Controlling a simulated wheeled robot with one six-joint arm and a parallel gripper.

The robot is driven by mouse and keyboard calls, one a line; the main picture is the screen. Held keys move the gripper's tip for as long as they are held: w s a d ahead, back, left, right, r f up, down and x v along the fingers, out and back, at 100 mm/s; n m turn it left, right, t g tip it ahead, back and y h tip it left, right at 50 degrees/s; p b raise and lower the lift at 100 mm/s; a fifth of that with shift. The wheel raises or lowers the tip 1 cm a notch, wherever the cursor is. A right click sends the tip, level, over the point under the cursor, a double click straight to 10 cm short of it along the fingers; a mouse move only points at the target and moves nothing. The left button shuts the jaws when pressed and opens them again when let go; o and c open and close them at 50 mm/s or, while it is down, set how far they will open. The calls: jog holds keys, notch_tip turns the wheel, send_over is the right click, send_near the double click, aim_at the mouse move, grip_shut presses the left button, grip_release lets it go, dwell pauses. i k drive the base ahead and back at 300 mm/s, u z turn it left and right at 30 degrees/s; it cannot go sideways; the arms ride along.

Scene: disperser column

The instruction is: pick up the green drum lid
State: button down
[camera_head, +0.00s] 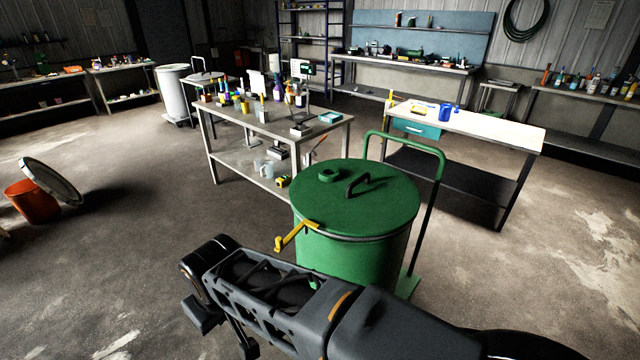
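The green drum lid (362,200) lies flat on top of the green drum (345,255), with a dark bent handle (363,184) and a round green cap (328,174) on it. A yellow lever (294,236) sticks out at the lid's left front edge. My gripper (226,331) is at the lower left, in front of and to the left of the drum, apart from the lid. Its two dark finger parts are spread, with bare floor between them, and it holds nothing. My arm hides the drum's lower front.
The drum stands on a green trolley with a tall hoop handle (440,170). A cluttered workbench (225,120) is behind left; a pale-topped bench (500,133) is behind right. An orange bucket (32,202) with a leaning round lid (50,180) is far left. Floor between is clear.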

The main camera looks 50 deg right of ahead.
aim_at(347, 197)
jog(key=u, duration=0.5)
jog(key=i, duration=1.55)
jog(key=z, duration=3.7)
jog(key=i, duration=0.3)
jog(key=u, duration=0.05)
